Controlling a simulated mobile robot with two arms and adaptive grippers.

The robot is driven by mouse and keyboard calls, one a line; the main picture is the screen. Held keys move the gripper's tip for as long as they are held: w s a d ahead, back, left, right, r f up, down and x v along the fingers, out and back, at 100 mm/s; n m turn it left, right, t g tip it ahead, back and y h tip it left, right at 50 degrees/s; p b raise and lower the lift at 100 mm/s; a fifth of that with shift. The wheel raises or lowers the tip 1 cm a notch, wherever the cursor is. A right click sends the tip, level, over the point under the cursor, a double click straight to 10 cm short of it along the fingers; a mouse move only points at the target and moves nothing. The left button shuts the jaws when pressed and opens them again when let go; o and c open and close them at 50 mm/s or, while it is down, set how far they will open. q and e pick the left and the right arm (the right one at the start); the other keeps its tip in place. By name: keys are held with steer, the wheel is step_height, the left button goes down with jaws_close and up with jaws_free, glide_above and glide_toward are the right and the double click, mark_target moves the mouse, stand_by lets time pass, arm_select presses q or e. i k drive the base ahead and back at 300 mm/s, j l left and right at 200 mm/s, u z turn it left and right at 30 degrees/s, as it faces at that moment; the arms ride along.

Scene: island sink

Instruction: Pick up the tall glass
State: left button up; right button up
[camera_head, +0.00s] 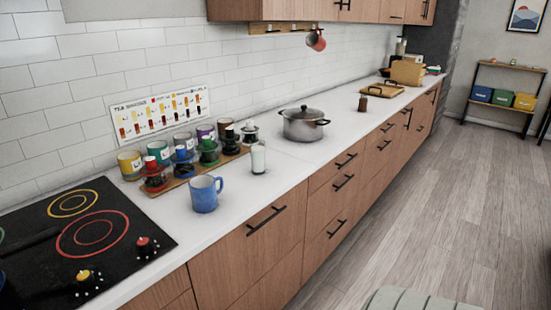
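A tall glass (258,159) stands upright on the white counter. It looks clear, with something whitish inside, though it is too small to be sure. A blue mug (205,193) stands to its front left, and a wooden tray (157,191) with several coloured jars or small items is just behind and left of it. Neither of my grippers is in view.
A steel pot (303,124) stands to the glass's right on the counter. A black cooktop (120,230) is at the lower left. Wooden drawers (250,248) run below the counter edge. A grey rounded object (420,300) shows at the bottom edge; the floor beyond is clear.

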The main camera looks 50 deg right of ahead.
mark_target(258, 157)
steer(key=z, duration=1.55)
steer(key=l, duration=0.1)
steer(key=i, duration=0.05)
